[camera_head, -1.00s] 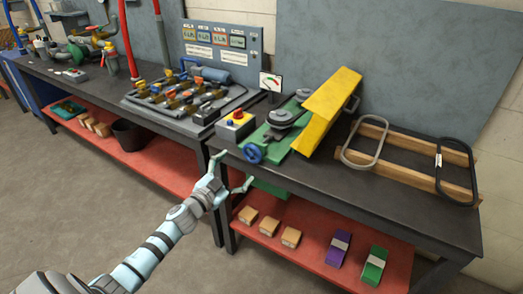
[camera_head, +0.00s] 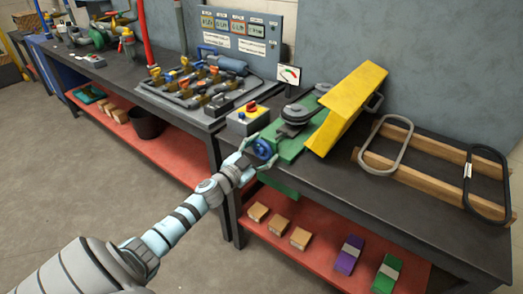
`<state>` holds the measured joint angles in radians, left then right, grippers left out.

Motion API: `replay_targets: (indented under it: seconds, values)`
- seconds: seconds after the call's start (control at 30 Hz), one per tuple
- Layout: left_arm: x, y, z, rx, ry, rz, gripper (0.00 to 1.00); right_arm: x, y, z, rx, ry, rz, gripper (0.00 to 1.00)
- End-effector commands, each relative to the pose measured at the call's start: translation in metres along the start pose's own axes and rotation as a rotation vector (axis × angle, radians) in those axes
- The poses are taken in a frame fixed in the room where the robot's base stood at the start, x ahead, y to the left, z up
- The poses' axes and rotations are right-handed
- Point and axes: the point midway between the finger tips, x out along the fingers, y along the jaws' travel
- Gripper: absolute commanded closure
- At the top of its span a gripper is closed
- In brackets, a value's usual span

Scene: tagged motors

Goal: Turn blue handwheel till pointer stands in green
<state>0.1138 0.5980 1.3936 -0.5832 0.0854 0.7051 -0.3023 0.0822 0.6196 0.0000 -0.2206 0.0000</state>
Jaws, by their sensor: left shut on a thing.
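The blue handwheel (camera_head: 263,149) sits at the front end of the green machine base (camera_head: 292,147), at the bench edge. My left gripper (camera_head: 259,151) is at the handwheel, with its fingers around the rim and shut on it. The fingers cover part of the wheel. The gauge (camera_head: 289,75) stands behind the machine on a white plate with red and green marks. Its pointer is too small to read surely. My right gripper is not in view.
A yellow guard (camera_head: 347,107) slants over the machine. Belts on wooden rails (camera_head: 432,150) lie to the right. A red lower shelf (camera_head: 325,252) holds boxes.

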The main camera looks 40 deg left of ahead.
Motion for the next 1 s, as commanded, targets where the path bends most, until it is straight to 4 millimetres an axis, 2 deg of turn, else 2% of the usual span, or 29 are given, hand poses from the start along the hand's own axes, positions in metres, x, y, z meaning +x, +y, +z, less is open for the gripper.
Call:
replay_targets:
  seconds: [0.37,1.0]
  values:
    - [-0.0008,-0.0008,0.0006,0.079,0.000,-0.001,0.65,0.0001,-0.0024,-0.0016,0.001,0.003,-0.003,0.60]
    - [-0.0008,0.0009,0.0015,0.506,-0.001,-0.001,0.65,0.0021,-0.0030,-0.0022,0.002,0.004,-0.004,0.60]
